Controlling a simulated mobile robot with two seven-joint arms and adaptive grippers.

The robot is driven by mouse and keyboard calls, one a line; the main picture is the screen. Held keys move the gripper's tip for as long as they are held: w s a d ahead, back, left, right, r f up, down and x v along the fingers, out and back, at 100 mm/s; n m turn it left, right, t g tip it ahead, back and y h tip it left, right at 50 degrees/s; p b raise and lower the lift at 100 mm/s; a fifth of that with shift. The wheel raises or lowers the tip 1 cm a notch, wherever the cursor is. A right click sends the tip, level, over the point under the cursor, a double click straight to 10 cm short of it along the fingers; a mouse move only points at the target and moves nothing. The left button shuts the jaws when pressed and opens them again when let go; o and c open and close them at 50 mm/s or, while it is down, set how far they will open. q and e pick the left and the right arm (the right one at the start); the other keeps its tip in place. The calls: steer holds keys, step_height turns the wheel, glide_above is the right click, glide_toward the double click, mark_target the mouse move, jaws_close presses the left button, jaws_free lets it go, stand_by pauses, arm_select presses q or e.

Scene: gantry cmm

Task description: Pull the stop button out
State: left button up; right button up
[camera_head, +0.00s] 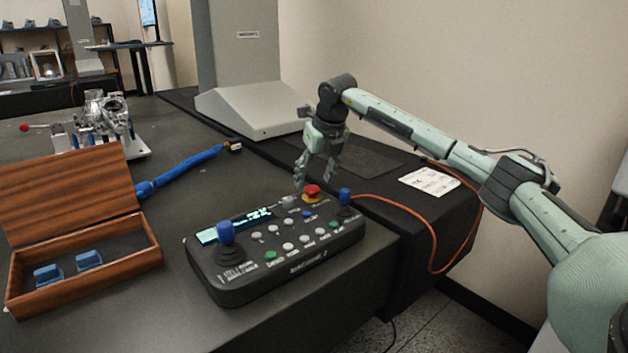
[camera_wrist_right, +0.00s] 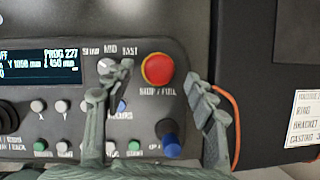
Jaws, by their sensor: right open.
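The red stop button (camera_head: 312,192) sits at the back right of the dark control box (camera_head: 290,262), beside the blue-capped right joystick (camera_head: 345,196). My right gripper (camera_head: 316,182) is open above the back edge of the box, close to the button. In the right wrist view the red button (camera_wrist_right: 157,69) shows whole, above a "STOP / PULL" label. The two fingers of the gripper (camera_wrist_right: 152,95) stand apart to its left and right. I see no contact with the button. My left gripper is in neither view.
A blue-topped left joystick (camera_head: 226,233), a lit display (camera_head: 235,226) and several small buttons are on the box. An open wooden case (camera_head: 140,262) stands at left. An orange cable (camera_head: 432,240) and a white paper label (camera_head: 429,181) lie at right. A grey column (camera_head: 240,70) rises behind.

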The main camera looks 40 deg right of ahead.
steer(key=v, duration=1)
steer(key=shift+r, duration=0.3)
steer(key=shift+s, duration=0.15)
